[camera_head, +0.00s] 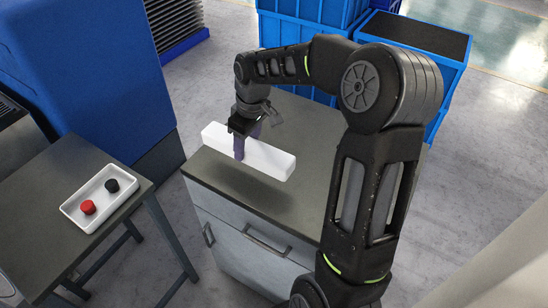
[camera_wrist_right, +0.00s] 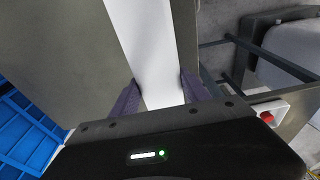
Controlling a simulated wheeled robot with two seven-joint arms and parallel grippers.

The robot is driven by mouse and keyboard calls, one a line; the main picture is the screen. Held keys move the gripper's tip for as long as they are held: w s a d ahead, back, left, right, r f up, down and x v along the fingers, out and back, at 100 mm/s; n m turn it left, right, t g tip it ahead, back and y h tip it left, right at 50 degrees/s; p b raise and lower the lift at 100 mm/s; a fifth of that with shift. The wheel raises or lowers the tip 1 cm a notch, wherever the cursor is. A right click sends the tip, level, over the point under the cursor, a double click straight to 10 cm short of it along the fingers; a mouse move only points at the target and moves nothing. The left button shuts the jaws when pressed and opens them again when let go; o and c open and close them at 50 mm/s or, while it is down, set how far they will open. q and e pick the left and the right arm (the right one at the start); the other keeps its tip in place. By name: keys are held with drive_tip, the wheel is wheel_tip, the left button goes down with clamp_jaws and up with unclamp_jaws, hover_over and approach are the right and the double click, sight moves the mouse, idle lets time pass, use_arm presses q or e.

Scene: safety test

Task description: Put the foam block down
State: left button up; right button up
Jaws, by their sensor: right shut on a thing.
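The foam block (camera_head: 268,160) is a long white bar. In the head view it is held above the grey top of a cabinet (camera_head: 305,125), with a shadow on the top below it. My right gripper (camera_head: 240,150) is shut on the block near its left part, with one purple finger showing on the near side. In the right wrist view the white block (camera_wrist_right: 150,45) runs between the two purple fingers of my right gripper (camera_wrist_right: 160,95). My left gripper is not in view.
A side table at the left bears a white tray (camera_head: 72,208) with a red and a black knob-like piece. Blue crates (camera_head: 285,32) stand behind the cabinet. A large blue machine (camera_head: 95,75) stands at the back left. The cabinet top around the block is clear.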

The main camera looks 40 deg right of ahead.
sight(251, 145)
wheel_tip(251, 145, down, 4)
drive_tip(key=shift+f, duration=0.1)
drive_tip(key=shift+f+p, duration=0.5)
drive_tip(key=shift+f, duration=1.3)
drive_tip(key=shift+f, duration=0.25)
drive_tip(key=o, duration=1.3)
drive_tip(key=shift+r, duration=0.1)
drive_tip(key=shift+r, duration=0.1)
drive_tip(key=r, duration=0.4)
drive_tip(key=s+r, duration=0.1)
drive_tip(key=r, duration=0.3)
drive_tip(key=r+b, duration=0.1)
drive_tip(key=r, duration=0.3)
drive_tip(key=shift+s+d, duration=0.25)
drive_tip(key=shift+s, duration=0.1)
